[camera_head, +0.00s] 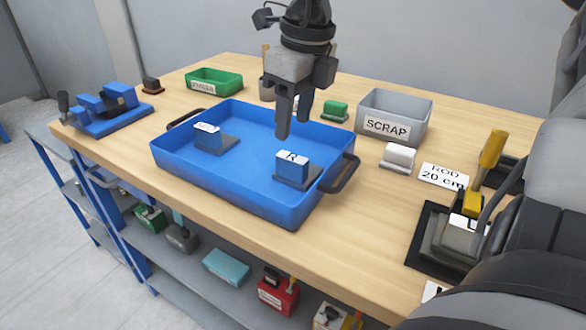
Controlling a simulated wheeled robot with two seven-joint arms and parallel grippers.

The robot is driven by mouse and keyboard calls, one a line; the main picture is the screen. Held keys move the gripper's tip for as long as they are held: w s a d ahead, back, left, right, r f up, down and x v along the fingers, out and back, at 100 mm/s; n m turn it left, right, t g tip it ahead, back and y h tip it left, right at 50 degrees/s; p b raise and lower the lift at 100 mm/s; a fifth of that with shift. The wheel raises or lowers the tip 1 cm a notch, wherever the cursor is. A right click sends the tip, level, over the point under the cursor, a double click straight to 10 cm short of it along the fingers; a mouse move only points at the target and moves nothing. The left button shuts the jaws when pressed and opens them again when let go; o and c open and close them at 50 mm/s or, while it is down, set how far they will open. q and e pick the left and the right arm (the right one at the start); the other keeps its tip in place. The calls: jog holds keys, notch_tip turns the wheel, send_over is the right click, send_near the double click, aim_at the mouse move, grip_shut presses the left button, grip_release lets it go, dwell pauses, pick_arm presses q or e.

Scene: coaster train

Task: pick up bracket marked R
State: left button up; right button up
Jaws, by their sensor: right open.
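The bracket marked R (291,168) stands in the right part of the blue tray (225,198). My right gripper (293,122) points down over the tray, behind and above the bracket marked R. Its two fingers are apart, with nothing between them. My left gripper is out of view.
The tray has dark handles, one (341,174) close to the bracket marked R. A grey SCRAP bin (415,131), a white block (398,156) and a green block (335,110) stand behind and right. A blue vise (105,112) stands left. A yellow-handled tool (490,152) stands right.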

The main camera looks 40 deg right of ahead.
aim_at(292, 156)
jog(key=f, duration=0.4)
jog(key=shift+w, duration=0.3)
jog(key=f, duration=0.4)
jog(key=shift+d+f, duration=0.2)
jog(key=shift+w+f, duration=0.15)
jog(key=shift+f, duration=0.2)
jog(key=shift+c, duration=0.3)
grip_shut()
